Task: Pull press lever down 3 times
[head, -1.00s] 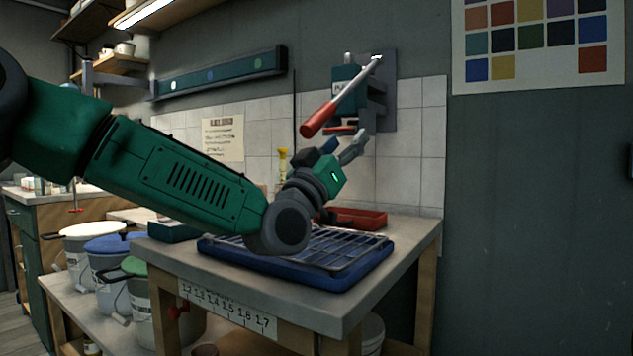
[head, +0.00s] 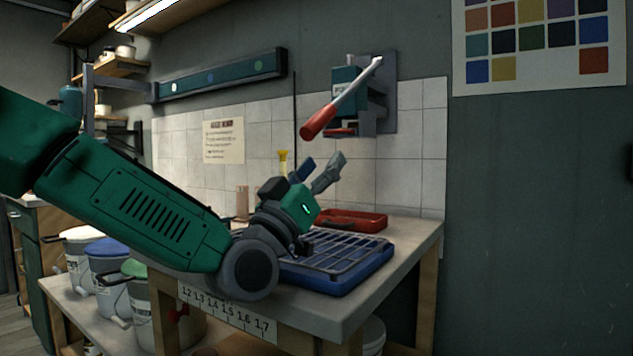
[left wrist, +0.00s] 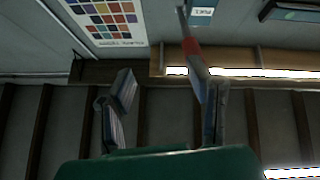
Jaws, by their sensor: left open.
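The press (head: 352,98) is mounted on the wall above the table. Its lever (head: 342,98) has a grey shaft and a red handle that slants down to the left. My left gripper (head: 321,166) is open and empty, a little below the red handle and apart from it in the picture. In the left wrist view the two fingers of my left gripper (left wrist: 163,95) are spread, and the red handle (left wrist: 192,52) shows past the right finger, which partly covers its lower end. My right gripper is not in view.
A blue tray with a wire rack (head: 340,280) sits on the table under my left arm. A red tray (head: 352,220) lies behind it. Lidded buckets (head: 105,260) stand at the lower left. The space between my gripper and the handle looks clear.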

